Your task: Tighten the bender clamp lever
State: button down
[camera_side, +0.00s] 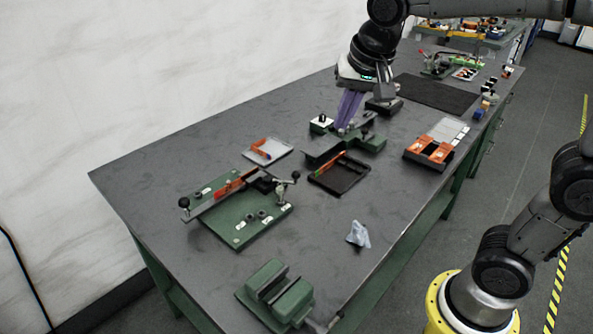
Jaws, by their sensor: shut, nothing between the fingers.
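A green plate fixture (252,222) at the front left carries a long bar with an orange-red strip (236,184). Black ball-knob levers stand at its left end (184,203) and right end (295,175); it looks like a bender, but I cannot tell for sure which part is the clamp lever. My gripper (342,129), with purple fingers, is shut and empty. It points down at a second green device (368,142) with a dark block, farther back. The fingertips overlap its top; I cannot tell whether they touch it. They hide part of it.
A green vise (280,295) stands at the near edge, with a crumpled cloth (358,235) to its upper right. A black tray (340,178), grey tray (279,150) and orange-topped box (428,152) surround the second device. Bare table (150,180) lies at the left.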

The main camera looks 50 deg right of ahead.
jog(key=w+a+f+g, duration=0.2)
jog(key=w+f, duration=0.6)
jog(key=shift+w+a+f, duration=0.3)
jog(key=shift+w+a, duration=0.05)
jog(key=shift+a, duration=0.05)
jog(key=w+d+f, duration=0.2)
jog(key=f, duration=0.3)
jog(key=w+d+f, duration=0.2)
jog(key=f, duration=0.4)
jog(key=shift+f, duration=0.15)
